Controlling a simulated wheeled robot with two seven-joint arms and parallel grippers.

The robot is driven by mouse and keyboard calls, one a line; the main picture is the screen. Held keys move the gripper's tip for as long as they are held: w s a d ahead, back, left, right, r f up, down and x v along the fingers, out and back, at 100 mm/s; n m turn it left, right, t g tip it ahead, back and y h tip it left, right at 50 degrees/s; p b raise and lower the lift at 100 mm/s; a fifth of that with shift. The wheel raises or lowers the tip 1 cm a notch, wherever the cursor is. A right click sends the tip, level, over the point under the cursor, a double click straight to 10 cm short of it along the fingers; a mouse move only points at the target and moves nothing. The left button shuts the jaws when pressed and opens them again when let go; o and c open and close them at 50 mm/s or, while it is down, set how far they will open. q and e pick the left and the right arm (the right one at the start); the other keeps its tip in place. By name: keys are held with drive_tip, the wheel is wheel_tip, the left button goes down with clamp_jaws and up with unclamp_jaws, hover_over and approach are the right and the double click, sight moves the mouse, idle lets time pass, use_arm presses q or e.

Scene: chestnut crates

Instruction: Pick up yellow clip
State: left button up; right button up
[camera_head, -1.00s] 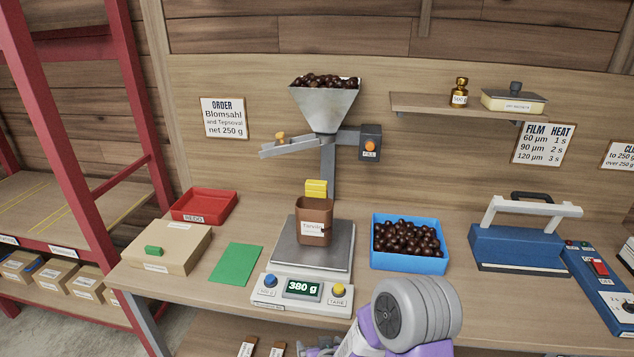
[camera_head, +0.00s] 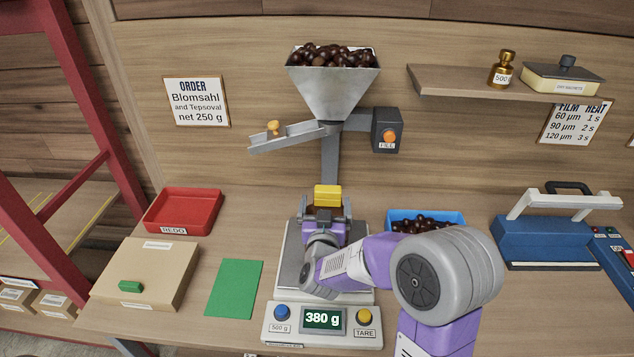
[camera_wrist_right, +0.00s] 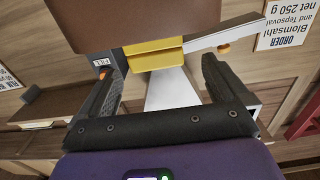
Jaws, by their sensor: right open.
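The yellow clip (camera_head: 327,195) shows above my right gripper in the head view, at the top of the brown bag, which stands on the scale. In the right wrist view the clip (camera_wrist_right: 155,53) lies across the space between my fingertips, beside the brown bag (camera_wrist_right: 150,18). My right gripper (camera_head: 326,211) is open, with one finger on each side of the clip. I cannot tell whether the fingers touch it. My gripper and forearm hide most of the bag in the head view. My left gripper is not in view.
The scale (camera_head: 288,326) reads 380 g. The hopper (camera_head: 333,92) and its chute (camera_head: 285,137) stand close above and behind. A blue tray (camera_head: 455,214) of chestnuts is to the right. A red tray (camera_head: 183,227), a box (camera_head: 160,270) and a green sheet (camera_head: 235,287) are left.

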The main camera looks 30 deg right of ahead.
sight(328, 192)
drive_tip(key=shift+w+d+r, duration=0.1)
drive_tip(key=shift+w+d, duration=0.35)
drive_tip(key=shift+d, duration=0.1)
drive_tip(key=x, duration=0.5)
drive_tip(key=shift+r, duration=0.2)
drive_tip(key=c, duration=1)
drive_tip(key=shift+o, duration=0.2)
drive_tip(key=shift+r, duration=0.1)
